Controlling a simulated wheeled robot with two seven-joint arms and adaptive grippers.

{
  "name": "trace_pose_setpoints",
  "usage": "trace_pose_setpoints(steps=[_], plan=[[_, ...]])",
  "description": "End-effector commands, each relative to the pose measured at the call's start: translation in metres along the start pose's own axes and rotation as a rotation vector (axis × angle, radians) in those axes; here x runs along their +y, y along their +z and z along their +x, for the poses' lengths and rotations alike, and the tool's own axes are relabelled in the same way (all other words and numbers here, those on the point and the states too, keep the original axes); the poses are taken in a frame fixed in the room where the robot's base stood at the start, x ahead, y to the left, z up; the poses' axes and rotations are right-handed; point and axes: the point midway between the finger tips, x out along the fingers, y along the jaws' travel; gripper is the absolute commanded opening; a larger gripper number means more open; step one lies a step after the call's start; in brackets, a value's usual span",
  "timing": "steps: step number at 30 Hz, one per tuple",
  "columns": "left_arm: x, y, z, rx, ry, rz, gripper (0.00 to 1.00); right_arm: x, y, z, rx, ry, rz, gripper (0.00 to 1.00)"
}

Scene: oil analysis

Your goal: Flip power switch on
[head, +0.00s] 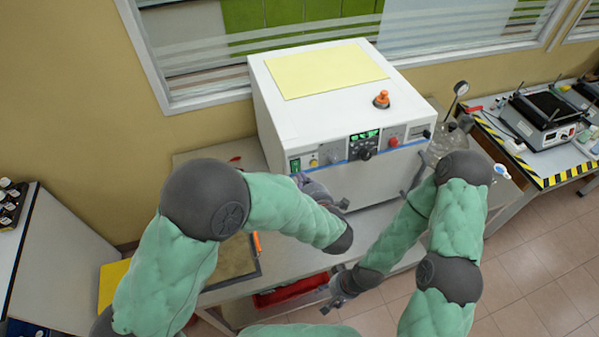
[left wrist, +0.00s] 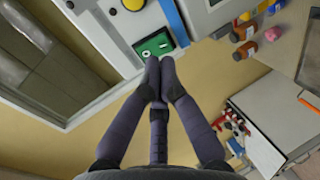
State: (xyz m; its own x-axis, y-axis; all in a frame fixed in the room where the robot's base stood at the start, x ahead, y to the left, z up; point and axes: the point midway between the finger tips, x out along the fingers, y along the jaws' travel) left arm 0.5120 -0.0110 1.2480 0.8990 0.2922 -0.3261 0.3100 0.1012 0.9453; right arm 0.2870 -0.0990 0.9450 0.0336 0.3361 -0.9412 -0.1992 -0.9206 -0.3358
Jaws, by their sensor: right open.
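The power switch (head: 295,165) is a small green rocker at the left end of the front panel of a white box-shaped machine (head: 290,110). In the left wrist view the green switch (left wrist: 154,46) sits just beyond the fingertips. My left gripper (head: 300,181) is just in front of the panel, close below the switch. In the left wrist view its fingers (left wrist: 160,66) are together with nothing between them; I cannot tell whether they touch the switch. My right gripper (head: 336,291) is open and empty, low in front of the table, away from the machine.
The panel also has a yellow button (head: 314,162), a lit green display (head: 365,134) and a red button (head: 392,141). An orange knob (head: 381,99) stands on top. A red bin (head: 290,291) is under the table. Glassware (head: 447,139) stands right of the machine.

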Motion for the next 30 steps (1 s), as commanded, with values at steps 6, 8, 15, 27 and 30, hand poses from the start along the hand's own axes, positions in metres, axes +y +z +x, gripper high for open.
trace_pose_setpoints(steps=[6,8,15,27,30], plan=[[0.001,-0.001,0.024,0.001,0.000,0.000,0.00,-0.002,0.000,-0.005,0.000,0.000,0.000,0.60],[0.000,-0.001,0.027,0.001,-0.001,0.001,0.00,-0.002,0.000,-0.005,0.000,0.000,0.000,0.60],[0.000,0.000,0.029,-0.001,0.001,0.001,0.00,-0.002,0.000,-0.005,0.000,0.000,0.000,0.60],[-0.005,0.000,0.034,-0.001,0.036,-0.001,0.00,0.004,-0.001,0.013,0.000,0.000,0.000,0.60],[-0.006,0.000,0.037,0.000,0.063,-0.001,0.00,0.009,-0.001,0.024,0.000,0.000,0.000,0.60]])
